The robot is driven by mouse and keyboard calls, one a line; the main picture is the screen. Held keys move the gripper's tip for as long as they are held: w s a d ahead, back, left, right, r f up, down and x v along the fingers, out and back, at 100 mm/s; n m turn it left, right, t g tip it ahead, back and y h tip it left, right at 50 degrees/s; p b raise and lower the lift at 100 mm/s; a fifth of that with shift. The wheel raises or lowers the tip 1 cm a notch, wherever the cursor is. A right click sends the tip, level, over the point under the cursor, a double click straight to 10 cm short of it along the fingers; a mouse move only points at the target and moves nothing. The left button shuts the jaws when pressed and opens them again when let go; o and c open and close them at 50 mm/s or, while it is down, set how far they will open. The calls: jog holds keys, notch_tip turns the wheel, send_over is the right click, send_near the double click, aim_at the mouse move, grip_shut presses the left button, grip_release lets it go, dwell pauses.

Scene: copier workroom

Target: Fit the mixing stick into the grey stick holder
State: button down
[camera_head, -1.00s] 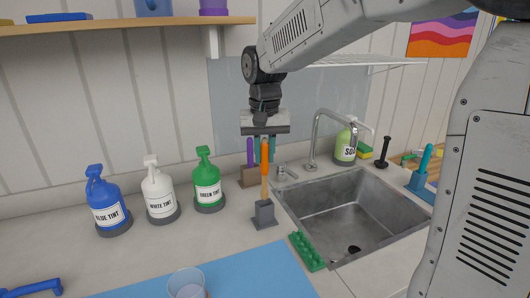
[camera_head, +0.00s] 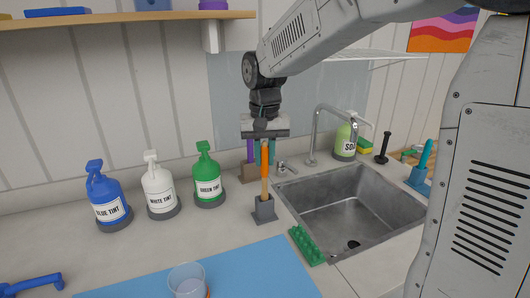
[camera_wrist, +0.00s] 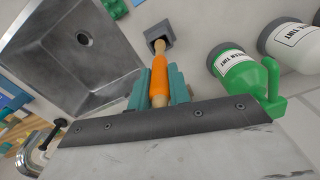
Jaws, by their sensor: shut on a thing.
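The mixing stick (camera_head: 265,172) has an orange grip and a pale wooden lower end. It stands about upright, held by my gripper (camera_head: 265,143) above the counter. The grey stick holder (camera_head: 264,208) is a small square block with an opening, on the counter left of the sink. In the wrist view, the teal fingers of my gripper (camera_wrist: 159,88) are closed around the orange part of the stick (camera_wrist: 159,75). Its wooden end reaches the opening of the holder (camera_wrist: 166,28) and appears to be in its mouth; the depth is hard to tell.
Green (camera_head: 207,178), white (camera_head: 159,190) and blue (camera_head: 107,203) tint bottles stand left. A brown block with a purple stick (camera_head: 250,150) is close behind my gripper. The sink (camera_head: 355,210) lies right, with a green ribbed block (camera_head: 306,245) beside it. A clear cup (camera_head: 187,279) stands in front.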

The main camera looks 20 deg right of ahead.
aim_at(265, 175)
jog(key=shift+f, duration=2.65)
jog(key=c, duration=1.2)
grip_release()
jog(key=shift+c, duration=0.2)
notch_tip(265, 175, up, 8)
jog(key=shift+f, duration=0.1)
jog(key=s+d+f+n+t, duration=0.1)
jog(key=s+d+n, duration=0.2)
jog(key=s, duration=2.5)
jog(key=shift+d+f, duration=0.15)
